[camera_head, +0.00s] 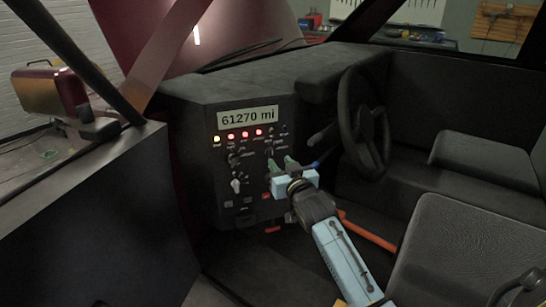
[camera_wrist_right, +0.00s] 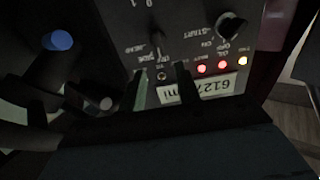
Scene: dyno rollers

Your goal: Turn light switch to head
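The dash panel (camera_head: 225,180) carries a mileage display, a row of lamps and several knobs. The light switch (camera_wrist_right: 157,42) is a small dark knob in the right wrist view, with small labels beside it that seem to include side and head. Its exact pointer direction is hard to tell. My right gripper (camera_head: 281,163) is in front of the panel's right part and hides some of it. In the wrist view my right gripper (camera_wrist_right: 163,73) has its fingers apart with nothing between the tips; the switch appears just beyond them. My left gripper is not in view.
A rotary knob marked start (camera_wrist_right: 231,26) sits beside the light switch. The steering wheel (camera_head: 362,118) and a blue-tipped stalk (camera_head: 316,164) are close on the right. An orange-red lever (camera_head: 368,230) lies below, with seats (camera_head: 465,255) at the right.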

